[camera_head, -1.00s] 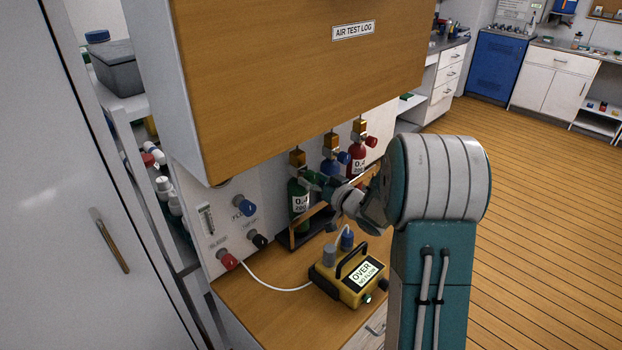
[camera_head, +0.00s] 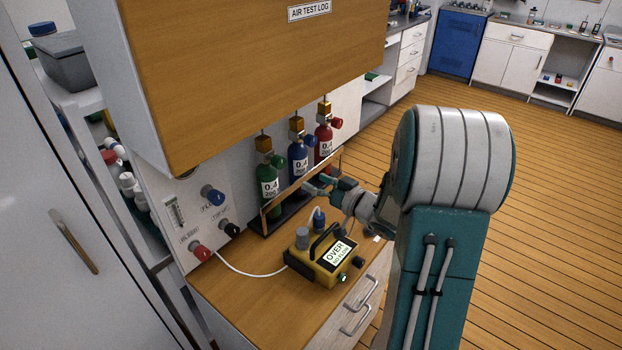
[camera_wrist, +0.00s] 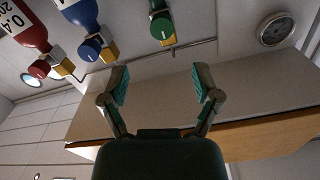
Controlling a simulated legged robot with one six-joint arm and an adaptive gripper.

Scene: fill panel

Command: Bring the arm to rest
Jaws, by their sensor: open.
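My gripper (camera_head: 318,187) is in front of the rack of small gas bottles, at the end of my bent arm. In the wrist view my gripper (camera_wrist: 160,85) has its two fingers spread, with nothing between them. The green bottle (camera_head: 268,185), the blue bottle (camera_head: 298,165) and the red bottle (camera_head: 324,145) stand upright in a row behind the rack's rail. In the wrist view the green knob (camera_wrist: 162,27) lies beyond the fingertips, apart from them. I cannot tell from the head view whether a finger touches the rail.
The wooden cabinet (camera_head: 250,75) labelled "AIR TEST LOG" overhangs the bottles. A panel with red (camera_head: 200,252), blue and black knobs is at left. Open floor (camera_head: 555,230) lies at right.

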